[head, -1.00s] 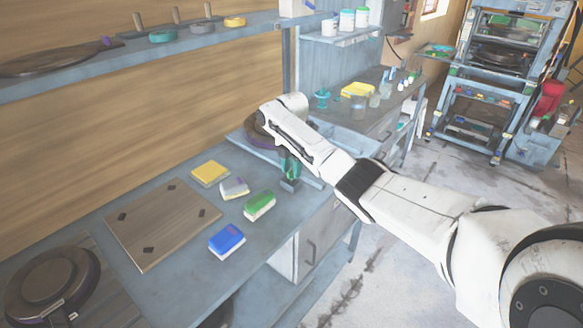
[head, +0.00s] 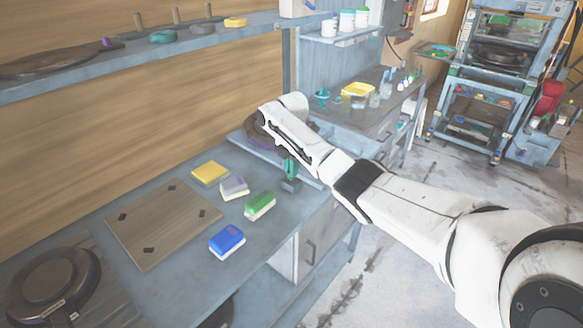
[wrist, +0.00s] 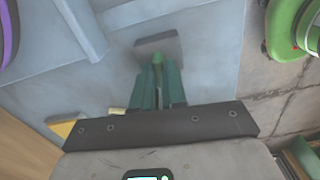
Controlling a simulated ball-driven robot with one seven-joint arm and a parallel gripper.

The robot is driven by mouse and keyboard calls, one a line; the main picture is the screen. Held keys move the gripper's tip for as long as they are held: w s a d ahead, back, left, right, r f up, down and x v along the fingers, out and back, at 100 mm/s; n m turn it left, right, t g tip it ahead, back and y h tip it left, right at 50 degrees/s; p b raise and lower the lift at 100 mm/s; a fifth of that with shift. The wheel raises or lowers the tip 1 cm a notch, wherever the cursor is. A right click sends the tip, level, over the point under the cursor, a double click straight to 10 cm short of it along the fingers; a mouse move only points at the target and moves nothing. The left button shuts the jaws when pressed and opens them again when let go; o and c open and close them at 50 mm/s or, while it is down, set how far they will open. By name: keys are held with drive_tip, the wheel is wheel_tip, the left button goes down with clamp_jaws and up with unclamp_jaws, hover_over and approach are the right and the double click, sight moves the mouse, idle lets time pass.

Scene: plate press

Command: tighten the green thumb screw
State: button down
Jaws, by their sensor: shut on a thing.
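The green thumb screw (wrist: 158,58) shows in the wrist view between the tips of my green fingers, in front of a grey block (wrist: 160,44). My gripper (wrist: 158,72) is shut on the screw. In the head view my gripper (head: 290,168) points down at the small grey block (head: 290,185) near the bench's front edge. The screw itself is hidden there by the fingers and arm. How far the screw is turned in cannot be told.
Yellow (head: 210,172), grey (head: 234,188), green (head: 260,205) and blue (head: 227,241) blocks lie on the bench left of my gripper. A round dark plate (head: 254,128) stands behind my arm.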

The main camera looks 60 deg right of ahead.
drive_tip(key=m+p, duration=0.1)
drive_tip(key=m, duration=0.3)
drive_tip(key=shift+r, duration=0.1)
drive_tip(key=m+p, duration=0.1)
drive_tip(key=m, duration=0.3)
drive_tip(key=shift+m, duration=0.3)
drive_tip(key=m, duration=0.4)
drive_tip(key=shift+m+p, duration=0.3)
drive_tip(key=m, duration=1.3)
drive_tip(key=shift+w+m, duration=0.1)
drive_tip(key=shift+m, duration=0.2)
drive_tip(key=m+b, duration=0.1)
drive_tip(key=m, duration=0.3)
drive_tip(key=shift+m, duration=2.1)
